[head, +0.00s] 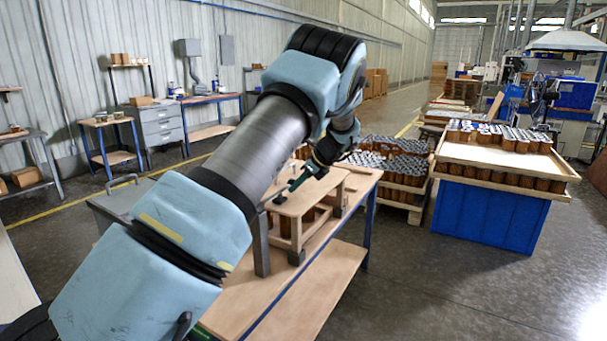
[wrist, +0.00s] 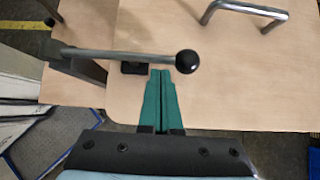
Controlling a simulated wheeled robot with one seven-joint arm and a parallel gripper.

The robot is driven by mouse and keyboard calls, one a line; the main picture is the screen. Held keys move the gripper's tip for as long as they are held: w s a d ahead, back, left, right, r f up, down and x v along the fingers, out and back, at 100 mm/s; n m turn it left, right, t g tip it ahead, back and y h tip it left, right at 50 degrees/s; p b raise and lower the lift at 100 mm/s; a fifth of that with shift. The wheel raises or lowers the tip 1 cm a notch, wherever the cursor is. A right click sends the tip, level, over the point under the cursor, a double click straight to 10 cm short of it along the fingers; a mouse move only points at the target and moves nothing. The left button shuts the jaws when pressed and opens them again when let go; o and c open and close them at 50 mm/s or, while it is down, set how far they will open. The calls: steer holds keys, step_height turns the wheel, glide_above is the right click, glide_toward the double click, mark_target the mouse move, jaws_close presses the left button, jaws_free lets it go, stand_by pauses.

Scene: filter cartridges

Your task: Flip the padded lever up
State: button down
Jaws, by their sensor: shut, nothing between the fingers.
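The lever (wrist: 125,56) is a grey metal rod with a black ball knob (wrist: 187,61) at its right end in the wrist view. It runs from a dark metal bracket (wrist: 88,68) at the left, over the wooden board. A black pad (wrist: 134,68) shows just below the rod. My gripper (wrist: 161,73) has green fingers closed together and empty, their tips beside the rod, left of the knob. I cannot tell whether they touch it.
A bent metal handle (wrist: 245,12) stands on the board at the top right of the wrist view. The fixture stands on a workbench (head: 245,290). Crates of cartridges (head: 390,165) and a blue stand (head: 490,212) are beyond it. Floor to the right is open.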

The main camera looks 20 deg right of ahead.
steer(key=shift+x, duration=1.15)
steer(key=shift+r, duration=0.15)
